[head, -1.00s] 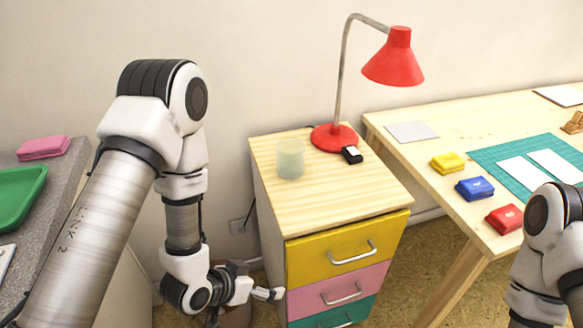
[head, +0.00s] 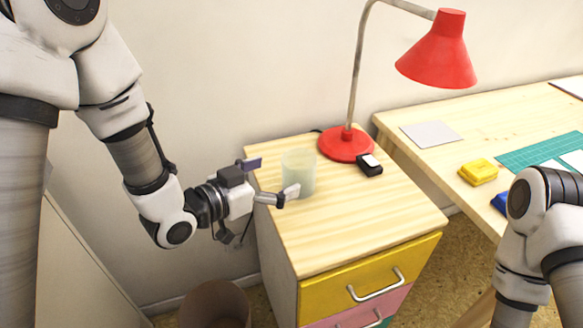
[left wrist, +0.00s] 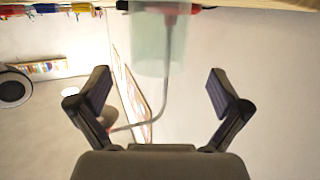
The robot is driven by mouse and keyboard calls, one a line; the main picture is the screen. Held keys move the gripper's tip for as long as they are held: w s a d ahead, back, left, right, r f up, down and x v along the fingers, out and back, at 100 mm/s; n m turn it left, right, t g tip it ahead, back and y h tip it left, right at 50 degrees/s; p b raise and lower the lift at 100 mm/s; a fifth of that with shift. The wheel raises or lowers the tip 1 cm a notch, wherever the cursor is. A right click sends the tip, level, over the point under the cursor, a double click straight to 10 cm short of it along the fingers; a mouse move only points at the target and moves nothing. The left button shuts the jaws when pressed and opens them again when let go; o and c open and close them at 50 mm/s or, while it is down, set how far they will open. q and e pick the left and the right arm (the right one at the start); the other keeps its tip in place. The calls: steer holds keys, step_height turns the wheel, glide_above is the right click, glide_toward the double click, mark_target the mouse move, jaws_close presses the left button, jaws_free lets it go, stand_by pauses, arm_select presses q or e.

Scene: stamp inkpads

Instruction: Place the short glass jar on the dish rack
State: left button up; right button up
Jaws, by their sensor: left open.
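The short glass jar (head: 302,172), pale green and see-through, stands upright on the wooden top of the drawer cabinet (head: 345,225), near its left edge. My left gripper (head: 272,178) is open at the jar's left side, with the nearer fingertip overlapping the jar's lower edge in the head view. In the left wrist view the jar (left wrist: 150,45) appears upside down, ahead of the open fingers (left wrist: 158,82) and roughly between them. I cannot tell whether a finger touches it. My right gripper is out of view; only my right arm shows. No dish rack shows.
A red lamp (head: 438,55) stands behind the jar, its base (head: 345,147) to the right. A small black box (head: 369,165) lies beside it. A desk (head: 420,112) with a yellow inkpad (head: 478,171) is at the right. A bin (head: 215,305) stands on the floor.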

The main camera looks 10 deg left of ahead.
mark_target(310, 161)
arm_select(q)
steer(key=x, duration=0.6)
steer(key=shift+w+d+b, duration=0.25)
steer(key=shift+b, duration=0.15)
steer(key=shift+s, duration=0.1)
steer(key=c, duration=1.5)
steer(key=shift+r, duration=0.1)
